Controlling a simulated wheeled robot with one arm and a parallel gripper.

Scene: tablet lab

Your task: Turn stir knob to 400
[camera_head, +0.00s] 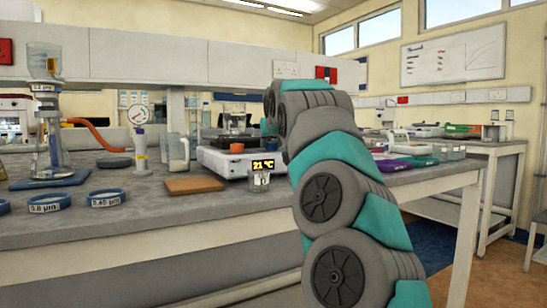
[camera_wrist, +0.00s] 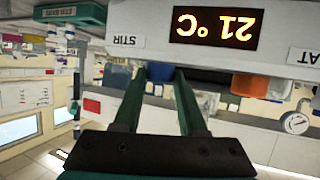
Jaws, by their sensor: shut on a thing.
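The hotplate stirrer (camera_head: 222,161) is a white unit on the bench in the head view, with a lit display (camera_head: 263,164) reading 21 °C. In the wrist view its front panel (camera_wrist: 225,58) appears upside down, with the display (camera_wrist: 217,26) and the STIR label (camera_wrist: 125,41). My gripper (camera_wrist: 160,73) has its two green fingers at the panel's edge near that label, shut on the stir knob. The knob is mostly hidden between the fingertips, and its setting cannot be read.
A small glass beaker (camera_head: 260,181) stands just in front of the stirrer. A brown board (camera_head: 194,185) lies to its left. Blue rings (camera_head: 49,202) and a glass filter flask (camera_head: 55,150) are further left. The bench's front strip is mostly clear.

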